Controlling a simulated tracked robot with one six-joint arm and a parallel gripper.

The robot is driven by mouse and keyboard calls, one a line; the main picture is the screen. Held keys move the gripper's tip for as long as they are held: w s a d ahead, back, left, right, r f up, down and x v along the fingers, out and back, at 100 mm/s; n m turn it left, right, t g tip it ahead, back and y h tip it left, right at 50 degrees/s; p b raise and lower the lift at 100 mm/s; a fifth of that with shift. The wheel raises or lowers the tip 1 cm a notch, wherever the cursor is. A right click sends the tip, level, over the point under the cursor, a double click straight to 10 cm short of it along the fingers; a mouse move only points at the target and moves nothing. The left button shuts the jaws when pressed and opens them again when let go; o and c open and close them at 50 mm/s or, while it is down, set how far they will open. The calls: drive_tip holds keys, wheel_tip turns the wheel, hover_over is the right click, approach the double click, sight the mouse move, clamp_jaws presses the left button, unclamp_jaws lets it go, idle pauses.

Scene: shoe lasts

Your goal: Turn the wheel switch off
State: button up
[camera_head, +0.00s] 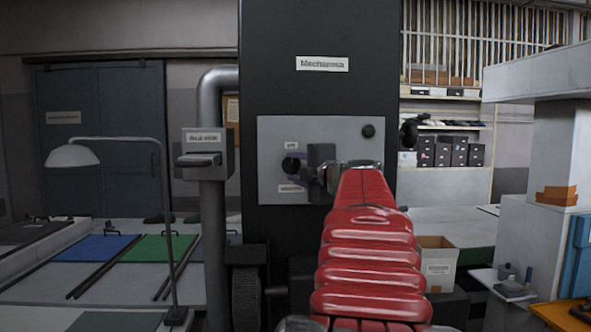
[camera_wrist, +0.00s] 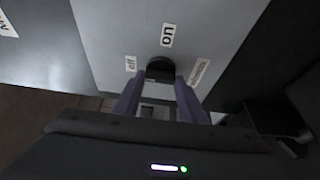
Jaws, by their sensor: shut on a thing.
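The wheel switch is a small black knob (camera_head: 290,163) on a light grey panel (camera_head: 350,133) of a tall black machine. In the wrist view the knob (camera_wrist: 160,66) has an "off" label (camera_wrist: 130,63) to its left, an "on" label (camera_wrist: 167,35) above and a longer, blurred label (camera_wrist: 200,71) to its right. My gripper (camera_head: 303,168) reaches in from the right. Its two purple fingers in the wrist view (camera_wrist: 159,80) are shut on the knob, one on each side. The fingers partly hide the knob, and I cannot tell which label it points to.
A grey pipe with a labelled lever box (camera_head: 206,141) stands to the left of the machine. A lamp (camera_head: 75,156) and mats are on the left bench; a cardboard box (camera_head: 438,268) stands at right.

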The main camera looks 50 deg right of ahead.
drive_tip(key=shift+w, duration=0.1)
drive_tip(key=o, duration=1.1)
drive_tip(key=shift+c, duration=0.2)
drive_tip(key=v, duration=1.4)
drive_tip(key=shift+w, duration=0.2)
